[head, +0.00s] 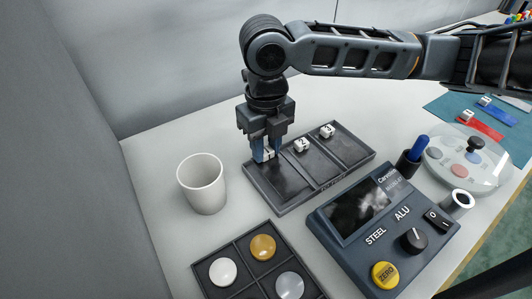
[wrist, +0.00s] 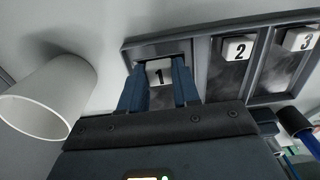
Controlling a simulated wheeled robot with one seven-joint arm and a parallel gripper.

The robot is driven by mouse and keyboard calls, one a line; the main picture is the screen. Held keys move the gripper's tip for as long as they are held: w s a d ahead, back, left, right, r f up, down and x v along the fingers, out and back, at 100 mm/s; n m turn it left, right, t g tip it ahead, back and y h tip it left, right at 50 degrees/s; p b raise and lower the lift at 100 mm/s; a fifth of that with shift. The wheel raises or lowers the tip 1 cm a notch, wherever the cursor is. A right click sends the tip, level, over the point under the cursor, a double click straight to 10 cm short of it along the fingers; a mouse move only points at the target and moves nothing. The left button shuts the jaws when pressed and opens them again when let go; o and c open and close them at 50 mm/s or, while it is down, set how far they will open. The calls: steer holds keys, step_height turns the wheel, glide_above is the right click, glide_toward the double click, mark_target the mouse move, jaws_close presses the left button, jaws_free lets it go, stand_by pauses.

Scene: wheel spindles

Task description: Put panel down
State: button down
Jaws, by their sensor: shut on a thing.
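My gripper (head: 266,152) points down over the left compartment of a dark three-compartment tray (head: 318,187). Its blue fingers are shut on a white block marked 1 (wrist: 160,73), one finger on each side. The block also shows between the fingertips in the head view (head: 268,155). A dark, smoky surface shows under it in the wrist view; I cannot tell whether this is a panel joined to the block or the tray floor, nor whether there is a gap. Similar white blocks marked 2 (wrist: 238,49) and 3 (wrist: 301,39) sit at the other compartments.
A white cup (head: 202,184) stands close left of the tray. A dark console (head: 375,222) with screen and knobs is at its front right. A divided tray of round discs (head: 245,262) lies in front. A blue-handled tool in a holder (head: 415,157) stands right.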

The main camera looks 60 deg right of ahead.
steer(key=shift+f, duration=1.3)
steer(key=c, duration=0.8)
jaws_free()
steer(key=shift+f, duration=0.1)
step_height(320, 180, up, 12)
steer(key=p, duration=0.1)
